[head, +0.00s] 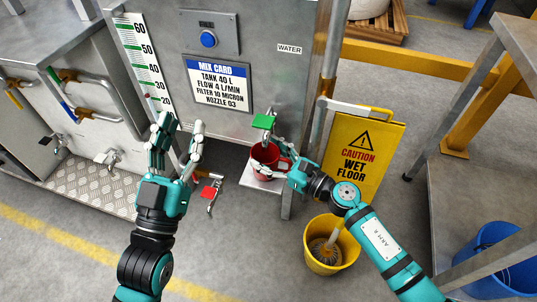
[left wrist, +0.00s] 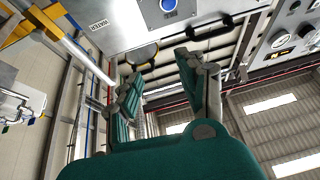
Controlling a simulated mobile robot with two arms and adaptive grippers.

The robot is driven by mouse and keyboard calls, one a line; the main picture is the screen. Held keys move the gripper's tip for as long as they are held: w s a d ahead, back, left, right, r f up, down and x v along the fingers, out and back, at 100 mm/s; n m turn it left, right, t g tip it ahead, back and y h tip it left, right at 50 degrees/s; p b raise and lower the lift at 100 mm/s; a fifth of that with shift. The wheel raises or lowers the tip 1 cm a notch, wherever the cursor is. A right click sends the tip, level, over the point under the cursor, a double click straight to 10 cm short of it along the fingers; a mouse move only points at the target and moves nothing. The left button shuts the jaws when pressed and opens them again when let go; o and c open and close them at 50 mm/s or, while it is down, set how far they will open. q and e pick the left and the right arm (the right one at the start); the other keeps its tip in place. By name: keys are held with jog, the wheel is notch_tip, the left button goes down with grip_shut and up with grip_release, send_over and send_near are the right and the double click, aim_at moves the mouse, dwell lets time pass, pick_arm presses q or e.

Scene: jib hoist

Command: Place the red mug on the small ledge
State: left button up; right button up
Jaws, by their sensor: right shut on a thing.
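The red mug (head: 263,155) is upright at the small ledge (head: 252,180), a pale metal shelf low on the front of the steel cabinet. The mug overlaps the ledge in the head view; I cannot tell whether its base touches. My right gripper (head: 283,166) is at the mug's right side, shut on it. The exact contact of its fingers is partly hidden. My left gripper (head: 178,130) is raised in front of the cabinet, open and empty. In the left wrist view, its two fingers (left wrist: 170,92) stand apart with nothing between them.
A tap with a green handle (head: 264,122) is right above the mug. A red-handled tap (head: 210,193) is left of the ledge. A yellow wet floor sign (head: 362,150) and a yellow mop bucket (head: 330,258) stand at the right, near my right arm.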

jog(key=shift+f, duration=0.1)
dwell(0.4)
jog(key=o, duration=1.2)
